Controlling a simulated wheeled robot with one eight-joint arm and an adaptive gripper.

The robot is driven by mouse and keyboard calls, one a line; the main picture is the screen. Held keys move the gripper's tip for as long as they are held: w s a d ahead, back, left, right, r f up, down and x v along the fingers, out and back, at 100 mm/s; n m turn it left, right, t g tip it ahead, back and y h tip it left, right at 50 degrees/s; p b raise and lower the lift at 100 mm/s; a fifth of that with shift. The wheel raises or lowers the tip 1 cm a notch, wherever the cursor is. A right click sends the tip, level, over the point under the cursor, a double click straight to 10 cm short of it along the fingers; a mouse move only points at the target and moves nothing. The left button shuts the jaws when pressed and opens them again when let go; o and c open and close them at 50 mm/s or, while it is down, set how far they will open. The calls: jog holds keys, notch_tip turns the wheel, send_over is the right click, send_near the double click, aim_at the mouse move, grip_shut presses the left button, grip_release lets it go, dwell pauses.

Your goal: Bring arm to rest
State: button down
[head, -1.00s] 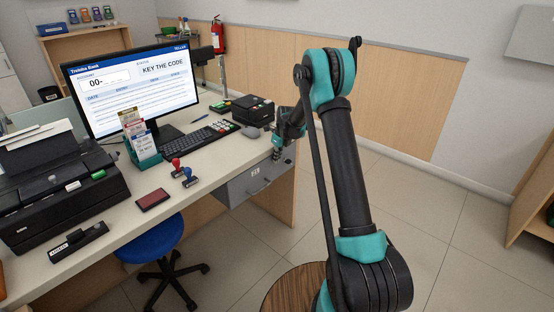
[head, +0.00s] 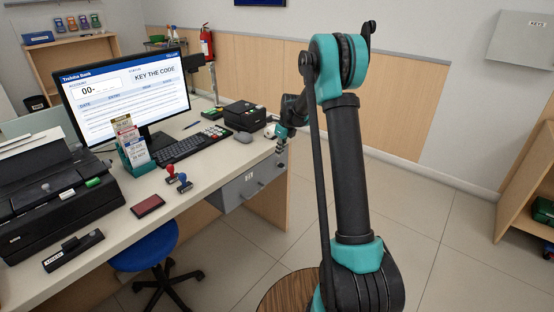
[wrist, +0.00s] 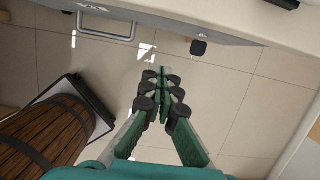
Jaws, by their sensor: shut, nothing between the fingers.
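My gripper (head: 281,146) hangs at the end of my arm just off the counter's right end in the head view, pointing down, small and dark there. In the wrist view my gripper (wrist: 164,92) is shut, its green fingers together with nothing between them, above the tiled floor. The counter (head: 115,222) lies to its left, and its edge with a drawer (wrist: 105,24) runs along the top of the wrist view. No contact between gripper and counter shows.
On the counter stand a monitor (head: 128,98), keyboard (head: 178,146), printer (head: 60,190), stamps (head: 184,183) and a red ink pad (head: 148,206). A blue stool (head: 148,248) is in front. The floor (head: 440,215) at right is clear.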

jog(key=s+d+r+n+t+h, duration=0.1)
jog(key=s+d+r+n, duration=0.25)
jog(key=s+n, duration=0.55)
jog(key=s+d+r+n, duration=0.2)
jog(key=s+r+n, duration=0.2)
jog(key=s, duration=0.9)
jog(key=s+d+f+n, duration=0.1)
jog(key=s+f+n, duration=0.1)
jog(key=s+n, duration=0.5)
jog(key=s+d+f+n+t+h, duration=0.1)
jog(key=s+f+n, duration=0.2)
jog(key=s+n, duration=0.4)
jog(key=s, duration=0.7)
jog(key=shift+s+d+f, duration=0.25)
jog(key=shift+s+d, duration=0.1)
jog(key=shift+s, duration=0.05)
jog(key=c, duration=2.3)
grip_release()
